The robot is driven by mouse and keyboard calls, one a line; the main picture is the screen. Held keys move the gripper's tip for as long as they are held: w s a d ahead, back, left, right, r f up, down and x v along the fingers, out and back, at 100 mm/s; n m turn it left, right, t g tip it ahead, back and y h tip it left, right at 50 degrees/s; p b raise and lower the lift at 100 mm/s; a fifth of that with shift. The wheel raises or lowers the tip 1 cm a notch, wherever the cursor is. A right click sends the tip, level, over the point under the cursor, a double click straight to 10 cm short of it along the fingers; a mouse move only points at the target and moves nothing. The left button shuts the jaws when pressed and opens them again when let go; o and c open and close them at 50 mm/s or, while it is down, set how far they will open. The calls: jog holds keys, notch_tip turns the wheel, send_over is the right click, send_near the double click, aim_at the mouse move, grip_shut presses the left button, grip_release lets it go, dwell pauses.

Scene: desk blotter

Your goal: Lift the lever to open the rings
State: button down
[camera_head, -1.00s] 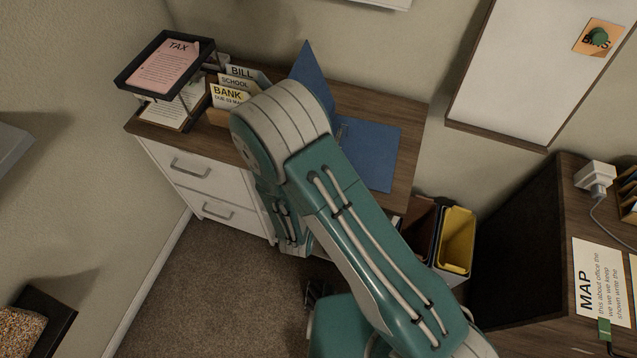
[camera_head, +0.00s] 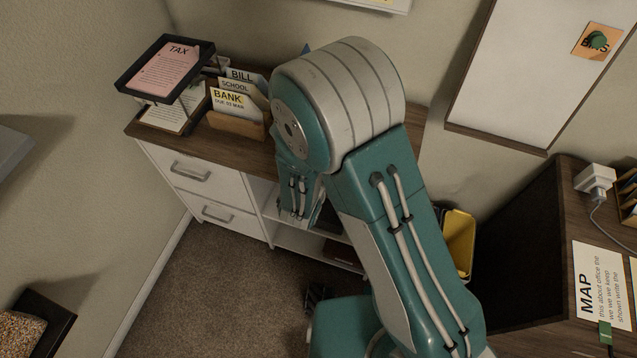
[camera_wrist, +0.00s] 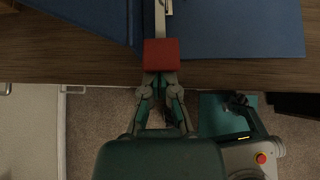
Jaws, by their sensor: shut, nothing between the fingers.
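The blue binder (camera_wrist: 235,28) lies open on the wooden cabinet top in the wrist view, and a metal strip (camera_wrist: 160,22) runs along its spine. A red tab (camera_wrist: 161,54), apparently the lever's end, sits at the strip's near end, by the cabinet's front edge. My gripper (camera_wrist: 161,78) is shut and empty, its fingertips right at the red tab's near side. I cannot tell whether they touch it or sit under it. The rings' state does not show clearly. In the head view my arm hides the gripper and nearly all of the binder, except a blue corner (camera_head: 306,48).
A file sorter (camera_head: 237,122) and a black tray (camera_head: 165,68) with a TAX sheet stand on the cabinet's left part. A yellow bin (camera_head: 459,240) stands at the right of the cabinet. The carpet in front is clear.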

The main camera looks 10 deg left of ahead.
jog(key=shift+w+d+r+g, duration=0.1)
jog(key=shift+w+r+g, duration=0.1)
jog(key=shift+r+g, duration=0.3)
jog(key=shift+w+r+g, duration=0.2)
jog(key=shift+r+g, duration=0.3)
jog(key=shift+w+r, duration=0.7)
jog(key=shift+r, duration=0.3)
jog(key=shift+r, duration=0.75)
